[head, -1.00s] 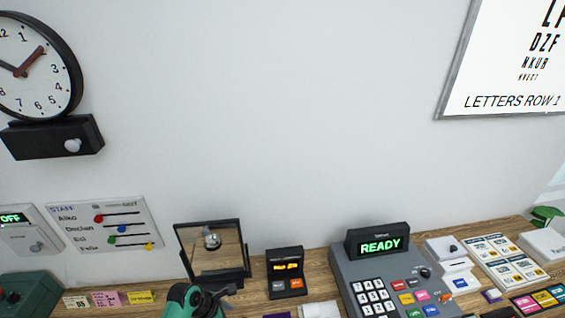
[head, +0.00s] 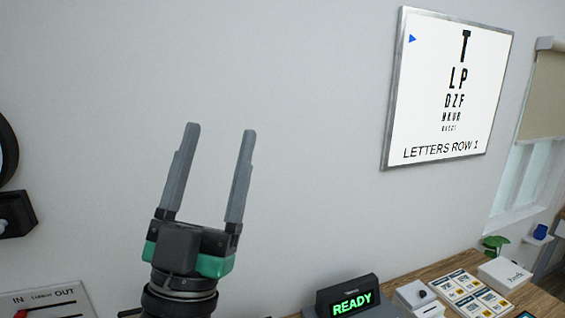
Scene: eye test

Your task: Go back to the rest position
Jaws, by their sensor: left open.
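My left gripper (head: 214,128) stands upright in the lower left middle of the head view, in front of the bare wall. Its two grey fingers point up and are spread apart, with nothing between them. The green and black wrist shows below it. My right gripper is not in view.
An eye chart (head: 450,90) reading "LETTERS ROW 1" hangs on the wall at the upper right. A console display (head: 352,304) reading "READY" stands on the wooden desk (head: 405,276). A white box (head: 503,273), a card sheet (head: 470,292) and a plant (head: 495,243) are at the right. An in/out board (head: 45,302) is at the lower left.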

